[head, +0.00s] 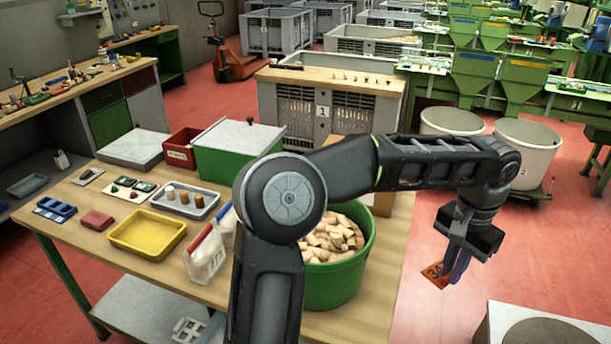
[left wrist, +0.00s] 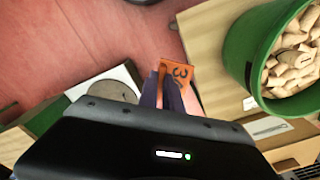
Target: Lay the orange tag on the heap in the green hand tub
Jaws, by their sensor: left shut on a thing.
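The orange tag (head: 435,274) has a dark number on it and hangs between the fingertips of my left gripper (head: 452,264). That gripper is shut on it, out past the right edge of the workbench, above the red floor. In the left wrist view the tag (left wrist: 178,74) shows a "3" and sticks out beyond the fingers. The green hand tub (head: 366,258) stands on the bench, left of the gripper, holding a heap of pale cork pieces (head: 333,240). My left arm hides part of the tub. The tub (left wrist: 240,60) is at upper right in the wrist view. My right gripper is not in view.
Two large pale bins (head: 527,150) stand behind the gripper. A grey-topped stand (head: 545,330) is at lower right.

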